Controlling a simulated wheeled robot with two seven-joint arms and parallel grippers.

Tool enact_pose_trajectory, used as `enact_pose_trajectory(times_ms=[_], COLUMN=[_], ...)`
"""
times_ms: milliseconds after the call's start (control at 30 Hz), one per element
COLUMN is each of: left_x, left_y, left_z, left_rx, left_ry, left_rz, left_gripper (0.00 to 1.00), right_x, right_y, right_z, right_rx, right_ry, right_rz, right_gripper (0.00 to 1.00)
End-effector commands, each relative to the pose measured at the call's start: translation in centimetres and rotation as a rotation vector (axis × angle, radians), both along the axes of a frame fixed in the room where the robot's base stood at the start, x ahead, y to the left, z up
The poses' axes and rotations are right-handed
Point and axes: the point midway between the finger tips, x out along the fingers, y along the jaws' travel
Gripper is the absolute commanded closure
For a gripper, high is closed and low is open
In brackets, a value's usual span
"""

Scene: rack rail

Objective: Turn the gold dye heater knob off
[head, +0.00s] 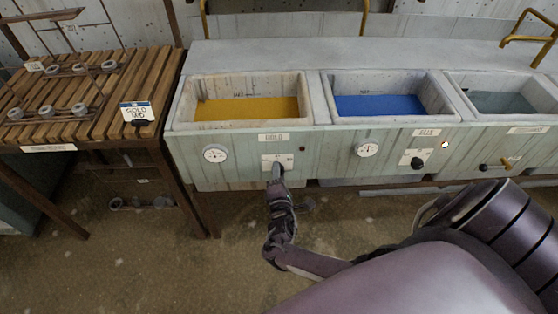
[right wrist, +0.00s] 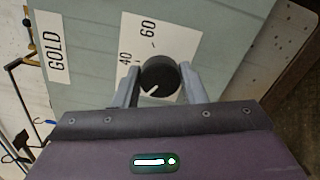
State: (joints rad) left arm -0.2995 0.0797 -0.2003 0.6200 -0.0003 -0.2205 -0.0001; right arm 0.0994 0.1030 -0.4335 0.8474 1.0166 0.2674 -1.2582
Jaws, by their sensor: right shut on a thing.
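The gold vat (head: 246,123) holds yellow dye, and its front has a GOLD label (head: 273,137). Its white dial plate (head: 268,159) is partly covered by my right gripper (head: 277,170). In the right wrist view, the round black gold knob (right wrist: 160,76) sits between the fingers of the right gripper (right wrist: 160,84), which is shut on it. The knob's white pointer line slants to the lower left of that view, away from the printed 40 and 60. Any other marks on the plate are hidden by the fingers. My left gripper is out of view.
A gauge (head: 215,153) and a dark red lamp (head: 301,149) flank the gold plate. To the right, the blue vat (head: 388,117) has its own black knob (head: 417,162) and a glowing lamp (head: 445,144). A slatted wooden rack (head: 88,125) stands at left.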

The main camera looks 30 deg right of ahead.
Motion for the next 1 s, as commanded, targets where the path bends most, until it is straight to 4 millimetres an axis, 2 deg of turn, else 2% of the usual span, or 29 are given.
enact_pose_trajectory(times_ms=[300,333,467,767,867,1000], left_x=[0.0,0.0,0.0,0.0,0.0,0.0], left_y=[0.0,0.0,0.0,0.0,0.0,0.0], left_z=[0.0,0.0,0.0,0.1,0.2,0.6], left_rx=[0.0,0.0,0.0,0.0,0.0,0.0], left_ry=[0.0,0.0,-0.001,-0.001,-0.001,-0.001], left_rz=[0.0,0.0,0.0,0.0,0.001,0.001], left_gripper=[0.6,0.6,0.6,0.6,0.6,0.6], right_x=[0.0,0.0,0.0,-0.2,-1.0,-3.0], right_y=[0.0,0.0,0.0,0.1,0.6,1.8], right_z=[0.0,0.0,0.0,0.0,0.0,0.0], right_rx=[-0.003,-0.003,-0.002,-0.001,0.0,0.001], right_ry=[0.002,0.002,0.001,0.001,0.003,0.003], right_rz=[0.0,0.0,0.0,0.0,0.001,0.001], right_gripper=[0.85,0.58,0.41,0.41,0.41,0.41])
